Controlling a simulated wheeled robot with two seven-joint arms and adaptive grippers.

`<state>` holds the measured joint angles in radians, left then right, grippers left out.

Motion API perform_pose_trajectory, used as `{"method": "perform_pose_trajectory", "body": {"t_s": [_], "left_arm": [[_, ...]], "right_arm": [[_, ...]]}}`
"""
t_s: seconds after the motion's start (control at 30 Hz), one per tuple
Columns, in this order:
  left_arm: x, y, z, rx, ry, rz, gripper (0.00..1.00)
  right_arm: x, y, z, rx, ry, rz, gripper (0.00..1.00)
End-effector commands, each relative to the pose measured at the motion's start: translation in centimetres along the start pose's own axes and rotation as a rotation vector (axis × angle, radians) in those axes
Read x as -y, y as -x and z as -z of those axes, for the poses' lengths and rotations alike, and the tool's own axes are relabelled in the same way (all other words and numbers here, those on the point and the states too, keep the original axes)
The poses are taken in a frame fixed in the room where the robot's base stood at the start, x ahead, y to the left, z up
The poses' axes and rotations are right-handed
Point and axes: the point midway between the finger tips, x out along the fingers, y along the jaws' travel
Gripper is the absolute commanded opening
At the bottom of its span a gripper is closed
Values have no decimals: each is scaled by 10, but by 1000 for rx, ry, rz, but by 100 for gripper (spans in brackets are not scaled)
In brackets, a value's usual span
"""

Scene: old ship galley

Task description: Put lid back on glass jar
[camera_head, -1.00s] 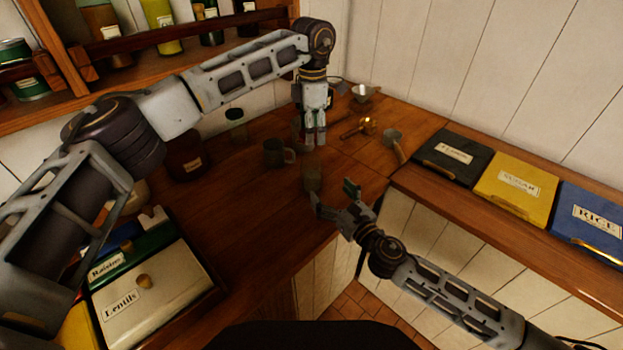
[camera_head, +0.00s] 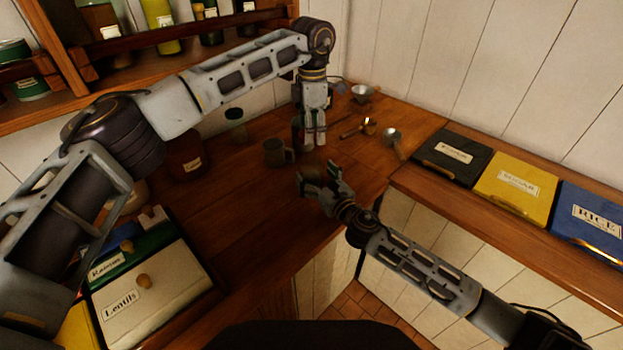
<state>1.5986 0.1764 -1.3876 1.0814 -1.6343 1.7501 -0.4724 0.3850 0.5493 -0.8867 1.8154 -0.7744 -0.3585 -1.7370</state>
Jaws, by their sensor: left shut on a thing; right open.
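The small glass jar (camera_head: 312,174) stands on the wooden counter, partly covered by my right gripper. My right gripper (camera_head: 319,178) is open, with its fingers around or right beside the jar; contact cannot be told. My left gripper (camera_head: 310,142) points down above the counter, just behind the jar. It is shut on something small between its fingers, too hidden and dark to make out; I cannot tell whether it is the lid. No lid shows clearly elsewhere.
A grey mug (camera_head: 275,152) stands left of the jar, with a brown canister (camera_head: 187,158) and a lidded jar (camera_head: 236,124) farther left. Metal scoops (camera_head: 392,136) lie behind right. Flour, sugar (camera_head: 515,184) and rice bins line the right. A lentils bin (camera_head: 155,290) is front left.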

Motion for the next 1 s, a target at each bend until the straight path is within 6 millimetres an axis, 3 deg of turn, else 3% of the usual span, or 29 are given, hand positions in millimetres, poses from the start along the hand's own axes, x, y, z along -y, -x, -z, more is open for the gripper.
{"method": "perform_pose_trajectory", "body": {"t_s": [0.3, 0.77, 1.0], "left_arm": [[0, 0, 0, 0, 0, 0, 48], [0, 0, 0, 0, 0, 0, 48], [0, 0, 0, 0, 0, 0, 48]], "right_arm": [[0, -25, 0, 0, -1, -1, 87], [0, -30, 0, 0, 0, -1, 87], [0, -30, 0, 0, 0, -1, 56]]}}
